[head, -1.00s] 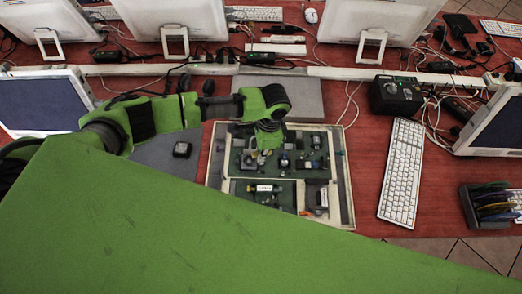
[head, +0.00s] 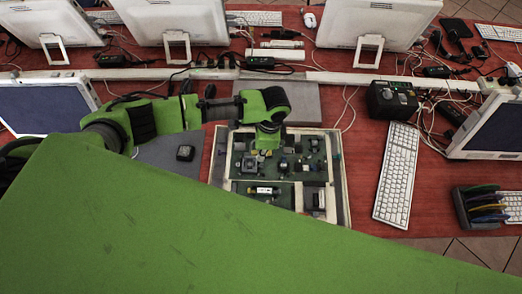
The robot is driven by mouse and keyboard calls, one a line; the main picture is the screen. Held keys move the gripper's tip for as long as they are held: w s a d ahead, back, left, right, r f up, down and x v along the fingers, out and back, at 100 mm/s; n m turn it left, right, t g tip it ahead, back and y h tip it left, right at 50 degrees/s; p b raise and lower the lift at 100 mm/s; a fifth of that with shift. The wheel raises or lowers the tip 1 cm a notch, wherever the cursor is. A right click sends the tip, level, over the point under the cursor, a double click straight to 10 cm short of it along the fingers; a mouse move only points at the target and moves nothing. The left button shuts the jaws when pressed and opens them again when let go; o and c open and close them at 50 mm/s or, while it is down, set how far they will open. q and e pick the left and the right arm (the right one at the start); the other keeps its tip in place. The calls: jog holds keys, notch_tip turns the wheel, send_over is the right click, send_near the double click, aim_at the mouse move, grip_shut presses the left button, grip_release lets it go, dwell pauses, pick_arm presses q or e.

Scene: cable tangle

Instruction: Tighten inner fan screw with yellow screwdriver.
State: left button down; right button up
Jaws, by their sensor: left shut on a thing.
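My left gripper (head: 266,146), with its green wrist above it, points down over the upper left of a framed board of electronic parts (head: 339,180). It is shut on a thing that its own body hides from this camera. No yellow screwdriver can be made out. A small dark square part (head: 249,163), perhaps the fan, sits on the board just below and left of the gripper. The screws are too small to tell. Whether the held thing touches the board is hidden. My right gripper is not in view.
A white keyboard (head: 397,175) and a black box (head: 391,100) stand right of the board. A rack (head: 482,207) stands far right. Monitors and loose cables line the back of the red table.

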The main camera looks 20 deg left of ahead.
pick_arm(q)
jog(key=shift+r+p, duration=0.75)
jog(key=shift+r, duration=1.15)
